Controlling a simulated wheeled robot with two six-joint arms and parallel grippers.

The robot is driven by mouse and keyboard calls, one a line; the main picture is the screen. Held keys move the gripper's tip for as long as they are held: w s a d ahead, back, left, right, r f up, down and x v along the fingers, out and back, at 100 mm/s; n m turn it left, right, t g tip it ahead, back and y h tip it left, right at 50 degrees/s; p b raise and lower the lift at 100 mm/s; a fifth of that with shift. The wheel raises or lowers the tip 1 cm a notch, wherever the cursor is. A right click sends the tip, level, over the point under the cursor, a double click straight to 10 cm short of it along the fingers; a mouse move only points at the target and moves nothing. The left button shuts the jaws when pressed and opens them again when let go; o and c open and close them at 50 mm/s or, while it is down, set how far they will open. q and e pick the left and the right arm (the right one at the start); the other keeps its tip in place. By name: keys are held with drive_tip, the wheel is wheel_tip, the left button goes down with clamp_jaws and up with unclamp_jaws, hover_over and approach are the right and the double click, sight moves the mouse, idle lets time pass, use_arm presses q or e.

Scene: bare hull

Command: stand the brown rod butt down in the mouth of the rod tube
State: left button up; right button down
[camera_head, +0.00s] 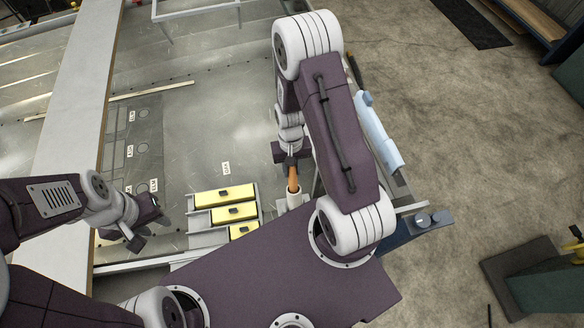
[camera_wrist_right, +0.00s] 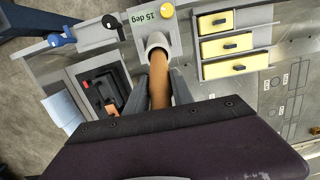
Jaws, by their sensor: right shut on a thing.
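The brown rod (camera_head: 293,180) is held in my right gripper (camera_head: 290,162), whose fingers close on its sides in the right wrist view (camera_wrist_right: 163,88). The rod's far end meets the mouth of the pale rod tube (camera_head: 294,200). In the right wrist view the tube's round mouth (camera_wrist_right: 157,41) surrounds that end. How deep the end sits cannot be told. The rod runs roughly in line with the tube. The rod's near end is hidden behind my gripper body. My left gripper (camera_head: 148,222) is open and empty over the left part of the bench, away from the rod.
Yellow-fronted drawers (camera_head: 225,195) stand left of the tube. A "15 deg" plate (camera_wrist_right: 138,19) adjoins it. A dark tray with red and black items (camera_wrist_right: 103,91) and a light-blue roll (camera_head: 377,130) lie nearby. The metal panel (camera_head: 195,120) behind the drawers is mostly clear.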

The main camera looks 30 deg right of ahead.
sight(293, 176)
drive_tip(key=shift+s+a+f+b, duration=0.1)
drive_tip(key=shift+s+f+b, duration=0.1)
drive_tip(key=shift+f+b, duration=0.45)
drive_tip(key=shift+s+f+b, duration=0.2)
drive_tip(key=shift+f+b, duration=0.25)
drive_tip(key=shift+f, duration=0.4)
idle(0.6)
drive_tip(key=c, duration=1)
unclamp_jaws()
drive_tip(key=r, duration=0.6)
drive_tip(key=w+r, duration=0.1)
drive_tip(key=r, duration=0.2)
